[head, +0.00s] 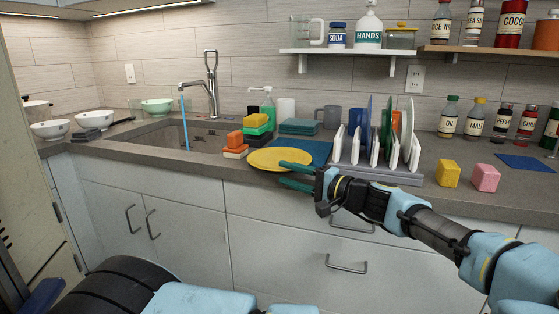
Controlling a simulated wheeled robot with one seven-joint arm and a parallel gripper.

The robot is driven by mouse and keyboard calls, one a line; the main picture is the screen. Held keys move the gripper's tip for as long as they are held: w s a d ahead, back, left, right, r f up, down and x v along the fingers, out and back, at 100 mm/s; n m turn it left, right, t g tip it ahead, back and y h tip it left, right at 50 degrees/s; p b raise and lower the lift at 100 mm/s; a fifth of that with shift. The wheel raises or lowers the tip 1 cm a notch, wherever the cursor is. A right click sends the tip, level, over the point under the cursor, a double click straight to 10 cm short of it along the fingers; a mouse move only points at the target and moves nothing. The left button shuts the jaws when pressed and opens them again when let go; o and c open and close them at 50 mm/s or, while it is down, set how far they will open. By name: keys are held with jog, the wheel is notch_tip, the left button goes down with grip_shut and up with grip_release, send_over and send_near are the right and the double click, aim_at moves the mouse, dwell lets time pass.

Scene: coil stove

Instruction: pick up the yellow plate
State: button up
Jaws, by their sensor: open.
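The yellow plate (275,159) lies flat near the front edge of the counter, partly on a dark blue mat (313,148). My gripper (290,175) reaches in from the right at the counter's front edge, with its two green fingers apart. One finger overlaps the plate's right side in the picture and the other shows just below its front rim. The plate's rim appears between the fingers. I cannot tell whether either finger touches it.
A dish rack (382,173) with upright plates stands right of the mat. Yellow (448,173) and pink (486,178) blocks sit farther right.

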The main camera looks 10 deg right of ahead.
aim_at(273, 167)
jog(key=p+x, duration=0.1)
jog(key=x, duration=0.4)
jog(key=shift+w+r, duration=0.1)
jog(key=shift+w, duration=0.05)
grip_shut()
dwell(0.4)
